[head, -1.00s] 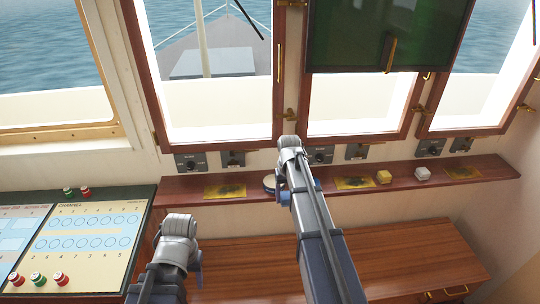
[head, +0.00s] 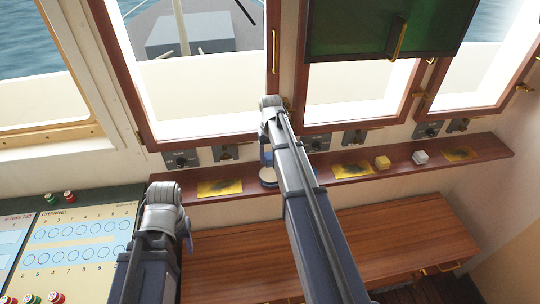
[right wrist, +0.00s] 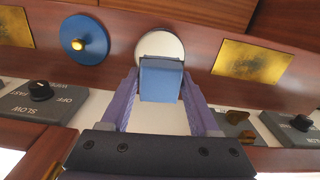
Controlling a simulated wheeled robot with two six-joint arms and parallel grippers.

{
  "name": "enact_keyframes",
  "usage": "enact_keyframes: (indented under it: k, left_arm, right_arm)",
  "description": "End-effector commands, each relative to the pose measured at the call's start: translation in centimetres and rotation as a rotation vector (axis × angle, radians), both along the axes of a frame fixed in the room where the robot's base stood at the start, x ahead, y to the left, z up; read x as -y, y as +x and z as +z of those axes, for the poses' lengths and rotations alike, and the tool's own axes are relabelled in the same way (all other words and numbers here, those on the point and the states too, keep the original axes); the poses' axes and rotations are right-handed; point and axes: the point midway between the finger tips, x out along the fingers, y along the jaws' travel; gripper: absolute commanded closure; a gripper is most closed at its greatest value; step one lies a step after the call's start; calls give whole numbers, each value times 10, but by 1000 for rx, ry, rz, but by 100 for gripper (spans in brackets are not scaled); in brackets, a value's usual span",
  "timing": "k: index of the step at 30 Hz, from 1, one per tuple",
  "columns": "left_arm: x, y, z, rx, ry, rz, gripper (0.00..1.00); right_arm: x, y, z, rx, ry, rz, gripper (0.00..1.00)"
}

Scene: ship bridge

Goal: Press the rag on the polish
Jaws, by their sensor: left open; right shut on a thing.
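My right gripper (right wrist: 160,90) is shut on a blue block-shaped rag (right wrist: 161,80). In the right wrist view the rag overlaps the pale round top of the polish tin (right wrist: 172,44). I cannot tell whether they touch. In the head view the tin (head: 268,183), with a blue side, stands on the wooden shelf, partly covered by my right arm, with the gripper just above it. A blue disc with a brass knob (right wrist: 85,40), like a lid, lies beside the tin. My left gripper (head: 188,240) is open over the left side, mostly hidden by its wrist.
Switch boxes (head: 182,159) line the wall behind. A lower wooden top (head: 400,235) is clear. A channel panel (head: 80,243) stands at left.

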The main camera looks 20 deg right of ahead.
Motion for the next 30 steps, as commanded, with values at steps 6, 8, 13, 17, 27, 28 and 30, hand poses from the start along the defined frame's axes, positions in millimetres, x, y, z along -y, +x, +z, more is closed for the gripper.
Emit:
enact_keyframes:
  k: [6, 8, 13, 17, 27, 28, 30]
  left_arm:
    - [0, 0, -23, 0, 1, -4, 45]
    - [0, 0, -30, 0, 1, -5, 45]
    - [0, 0, -46, 0, 1, -4, 45]
    - [0, 0, -53, 0, 1, -3, 45]
    - [0, 0, -53, 0, 1, -3, 45]
    - [0, 0, -53, 0, 1, -3, 45]
    - [0, 0, -53, 0, 1, -3, 45]
  right_arm:
    - [0, 0, -23, 0, 0, 0, 83]
    - [0, 0, -30, 0, 0, 0, 83]
    - [0, 0, -46, 0, 0, 0, 83]
    - [0, 0, -53, 0, 0, 0, 83]
    - [0, 0, -53, 0, 0, 0, 83]
    - [0, 0, -53, 0, 0, 0, 83]
    - [0, 0, -53, 0, 0, 0, 83]
